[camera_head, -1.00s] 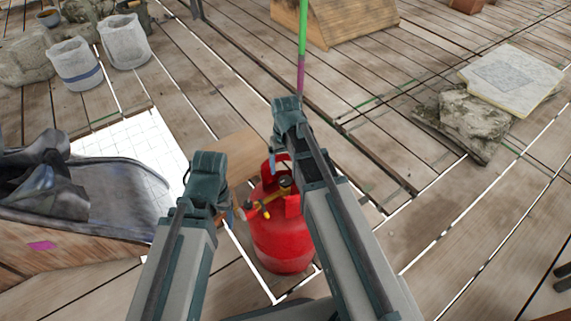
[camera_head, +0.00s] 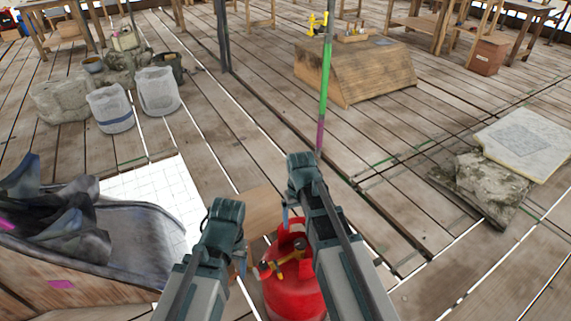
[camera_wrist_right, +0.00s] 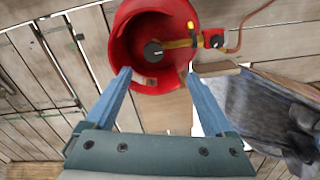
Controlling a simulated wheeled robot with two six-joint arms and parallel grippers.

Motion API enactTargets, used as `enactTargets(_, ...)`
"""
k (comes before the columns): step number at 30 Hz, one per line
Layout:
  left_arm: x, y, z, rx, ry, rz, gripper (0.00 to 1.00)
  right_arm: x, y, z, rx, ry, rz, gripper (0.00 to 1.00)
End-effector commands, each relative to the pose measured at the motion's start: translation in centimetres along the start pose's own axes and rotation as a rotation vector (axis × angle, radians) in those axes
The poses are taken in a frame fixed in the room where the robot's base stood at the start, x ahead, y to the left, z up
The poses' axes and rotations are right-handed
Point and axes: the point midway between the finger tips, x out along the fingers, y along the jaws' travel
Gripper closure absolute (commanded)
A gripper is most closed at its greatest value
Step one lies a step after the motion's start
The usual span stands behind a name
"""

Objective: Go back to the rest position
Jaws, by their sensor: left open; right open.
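My left gripper (camera_head: 224,222) is in the lower middle of the head view, beside a red gas cylinder. My right gripper (camera_head: 301,172) is to its right, with its arm passing in front of the cylinder's right side. The red gas cylinder (camera_head: 297,293) stands on the wooden floor. In the right wrist view (camera_wrist_right: 155,84), the right gripper's blue fingers are spread wide with nothing between them. The cylinder (camera_wrist_right: 125,40) with its yellow valve lies beyond those fingers. The left gripper's fingertips are hard to make out in the head view.
A green and purple pole (camera_head: 324,85) rises ahead. A stone slab (camera_head: 530,140) lies at right. Open plank floor lies between.

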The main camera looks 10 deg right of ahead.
Motion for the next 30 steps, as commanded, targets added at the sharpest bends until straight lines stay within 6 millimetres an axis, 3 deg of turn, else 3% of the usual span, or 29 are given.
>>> enactTargets(1, 0.0, 0.0, 0.0, 0.0, 0.0, 0.0, 0.32, 0.0, -1.7, 1.8, -0.03, -0.005, 0.007, 0.12)
enactTargets(6, 0.0, 0.0, 0.0, 0.0, 0.0, 0.0, 0.32, -0.1, -6.5, 6.8, -0.129, -0.024, 0.045, 0.12)
enactTargets(13, 0.0, 0.0, 0.0, 0.0, 0.0, 0.0, 0.32, -0.1, -10.6, 13.0, -0.244, -0.039, 0.095, 0.12)
enactTargets(15, -2.2, -0.2, 0.1, 0.0, 0.0, 0.0, 0.32, -2.4, -10.5, 12.3, -0.238, -0.04, 0.096, 0.12)
enactTargets(23, -7.7, -0.7, 0.5, 0.0, 0.0, 0.0, 0.32, -7.9, -10.4, 12.2, -0.236, -0.04, 0.094, 0.12)
enactTargets(30, -14.2, -1.4, 0.8, -0.001, 0.0, 0.0, 0.32, -14.4, -10.3, 12.3, -0.236, -0.039, 0.094, 0.12)
